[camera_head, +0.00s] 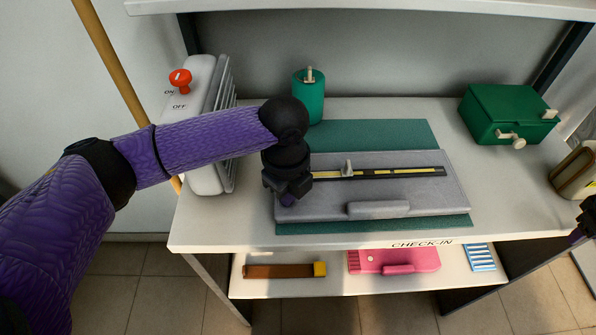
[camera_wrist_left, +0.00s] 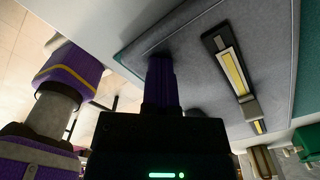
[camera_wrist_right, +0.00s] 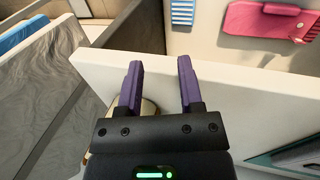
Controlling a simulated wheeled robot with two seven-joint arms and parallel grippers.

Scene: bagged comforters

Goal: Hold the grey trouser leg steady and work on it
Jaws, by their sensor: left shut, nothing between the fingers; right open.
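The grey trouser leg (camera_head: 400,196) lies flat on a green mat (camera_head: 380,133) on the table, with a black and yellow zipper-like strip (camera_head: 405,172) along it. A small grey tab (camera_head: 348,168) stands on the strip. A grey roll-shaped piece (camera_head: 378,209) sits at its front edge. My left gripper (camera_head: 287,197) is shut and empty over the leg's left end; its fingers (camera_wrist_left: 160,85) point onto the grey surface, and I cannot tell whether they touch. My right gripper (camera_wrist_right: 160,75) is open and empty by the white table's edge; in the head view it is barely seen at the right edge.
A white ON/OFF device (camera_head: 203,120) with a red knob stands at the left. A green cylinder (camera_head: 309,98) and a green box (camera_head: 508,113) stand at the back. A lower shelf (camera_head: 335,284) holds a brown item (camera_head: 285,271) and a pink item (camera_head: 400,259).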

